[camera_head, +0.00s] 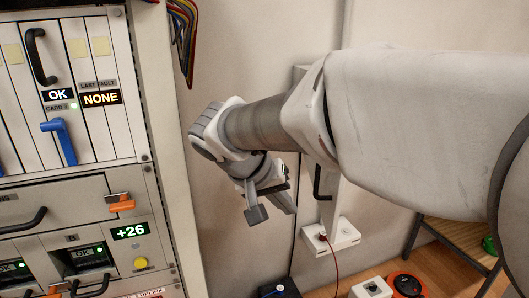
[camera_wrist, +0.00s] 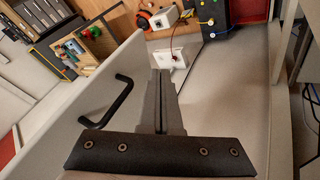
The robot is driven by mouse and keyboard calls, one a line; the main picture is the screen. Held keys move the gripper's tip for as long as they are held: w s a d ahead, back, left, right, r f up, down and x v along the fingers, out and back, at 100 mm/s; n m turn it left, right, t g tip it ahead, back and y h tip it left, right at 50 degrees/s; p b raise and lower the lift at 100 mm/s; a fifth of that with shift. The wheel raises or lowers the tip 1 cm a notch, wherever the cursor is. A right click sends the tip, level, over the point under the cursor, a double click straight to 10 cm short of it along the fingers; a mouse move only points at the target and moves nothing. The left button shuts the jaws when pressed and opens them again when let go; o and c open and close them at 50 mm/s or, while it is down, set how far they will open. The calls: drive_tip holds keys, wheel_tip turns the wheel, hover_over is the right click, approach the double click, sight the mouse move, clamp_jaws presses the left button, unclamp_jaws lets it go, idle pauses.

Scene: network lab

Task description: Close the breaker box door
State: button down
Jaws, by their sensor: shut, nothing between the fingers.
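The breaker box door appears as a pale grey panel (camera_head: 331,196) with a black bar handle (camera_head: 321,183), partly hidden behind my arm. My gripper (camera_head: 257,208) is to the left of the door in the head view. The box interior is not clearly visible.
A rack (camera_head: 70,190) with cards, handles and displays fills the left. A white box (camera_head: 335,237) with a red-cabled plug is below the door. A white button box (camera_head: 371,288) and an orange-and-black device (camera_head: 407,285) are on the wooden surface. A cable bundle (camera_head: 184,32) hangs above.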

drive_tip(key=w+d+f+p, duration=0.1)
drive_tip(key=w+d+f, duration=0.2)
drive_tip(key=d+f, duration=0.4)
drive_tip(key=shift+w+d+f+p, duration=0.2)
drive_tip(key=shift+w+d+p, duration=0.1)
drive_tip(key=shift+w+d, duration=0.1)
idle(0.5)
